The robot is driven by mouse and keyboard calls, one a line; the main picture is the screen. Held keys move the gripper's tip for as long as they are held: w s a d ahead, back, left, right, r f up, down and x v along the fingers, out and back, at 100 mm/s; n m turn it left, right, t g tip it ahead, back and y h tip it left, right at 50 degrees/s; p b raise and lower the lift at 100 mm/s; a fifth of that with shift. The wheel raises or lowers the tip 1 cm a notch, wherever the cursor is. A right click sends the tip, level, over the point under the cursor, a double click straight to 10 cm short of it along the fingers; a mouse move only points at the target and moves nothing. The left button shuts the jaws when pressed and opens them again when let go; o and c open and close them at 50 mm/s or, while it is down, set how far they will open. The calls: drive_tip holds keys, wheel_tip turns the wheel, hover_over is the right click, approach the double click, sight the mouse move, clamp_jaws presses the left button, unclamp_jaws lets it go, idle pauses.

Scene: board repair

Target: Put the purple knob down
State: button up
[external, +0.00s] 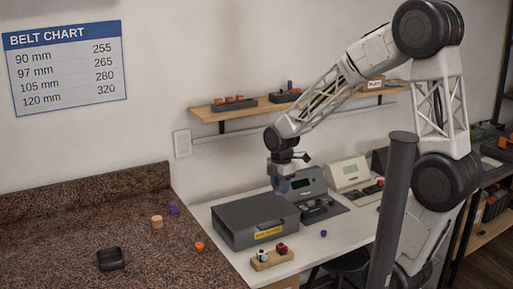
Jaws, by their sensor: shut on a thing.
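My gripper (283,187) points down above the back of the dark grey box on the white table. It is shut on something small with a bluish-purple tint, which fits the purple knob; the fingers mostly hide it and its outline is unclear. Another small purple piece (323,233) lies on the white table right of the box. A purple piece (173,208) also stands on the speckled brown counter, next to a tan round piece (157,222).
The dark grey box (237,226) with a yellow label fills the table's left part. Dark instruments (318,209) stand to its right. A wooden block (271,260) holding a white and a red piece sits in front. An orange piece (199,246) and black tray (110,259) lie on the counter.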

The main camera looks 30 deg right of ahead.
drive_tip(key=s+d+m, duration=0.2)
drive_tip(key=s+d, duration=0.2)
drive_tip(key=d, duration=0.6)
drive_tip(key=s+d+m, duration=0.3)
drive_tip(key=s+d, duration=0.1)
drive_tip(key=d, duration=0.7)
drive_tip(key=s+d+m, duration=0.2)
drive_tip(key=s+d, duration=0.2)
drive_tip(key=d, duration=0.6)
drive_tip(key=f, duration=1.6)
drive_tip(key=shift+s+d+f, duration=0.25)
drive_tip(key=shift+s+f, duration=0.05)
drive_tip(key=shift+f, duration=0.05)
hover_over(355, 213)
drive_tip(key=shift+s+f, duration=0.1)
drive_tip(key=shift+f, duration=0.6)
drive_tip(key=shift+f, duration=0.1)
drive_tip(key=shift+f+m, duration=0.3)
drive_tip(key=shift+f, duration=1.35)
